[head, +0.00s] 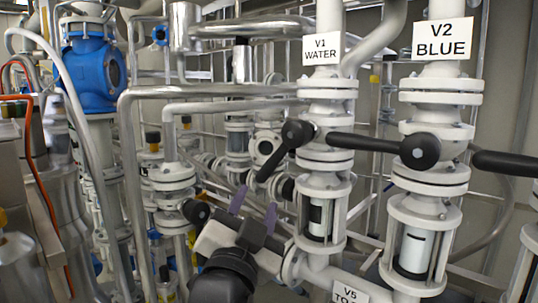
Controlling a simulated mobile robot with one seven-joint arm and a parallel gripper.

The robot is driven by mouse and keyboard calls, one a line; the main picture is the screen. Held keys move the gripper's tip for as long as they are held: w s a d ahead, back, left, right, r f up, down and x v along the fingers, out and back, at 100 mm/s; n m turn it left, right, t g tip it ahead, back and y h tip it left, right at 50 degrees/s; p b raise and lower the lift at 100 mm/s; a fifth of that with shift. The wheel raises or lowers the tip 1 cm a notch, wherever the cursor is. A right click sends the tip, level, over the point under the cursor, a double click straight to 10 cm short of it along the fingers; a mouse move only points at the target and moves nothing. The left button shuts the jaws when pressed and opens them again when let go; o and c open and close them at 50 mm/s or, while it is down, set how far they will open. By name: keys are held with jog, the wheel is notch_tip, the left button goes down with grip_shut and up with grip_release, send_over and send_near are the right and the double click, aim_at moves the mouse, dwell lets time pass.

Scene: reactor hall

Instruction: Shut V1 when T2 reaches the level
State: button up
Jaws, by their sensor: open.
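The V1 valve's black lever (283,152) slants down and left from its hub on the white pipe column under the V1 WATER sign (321,48). My gripper (254,206) is open and empty, its two purplish fingertips apart just below the lever's lower end in the picture. I see no contact, but the depth between them is hard to judge. Below V1 a sight glass (321,219) shows white above a dark band; its level is unclear. No T2 label or tank that I can identify as T2 is in view.
The V2 lever (376,143) lies nearly level, pointing left toward V1's column, under the V2 BLUE sign (440,38). Another black lever (507,163) enters from the right. Dense pipes and a blue valve body (91,72) fill the left.

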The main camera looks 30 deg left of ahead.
aim_at(268, 170)
jog(key=p+x, duration=0.3)
jog(key=x, duration=0.8)
jog(key=shift+w+a, duration=0.1)
jog(key=shift+w, duration=0.15)
grip_shut()
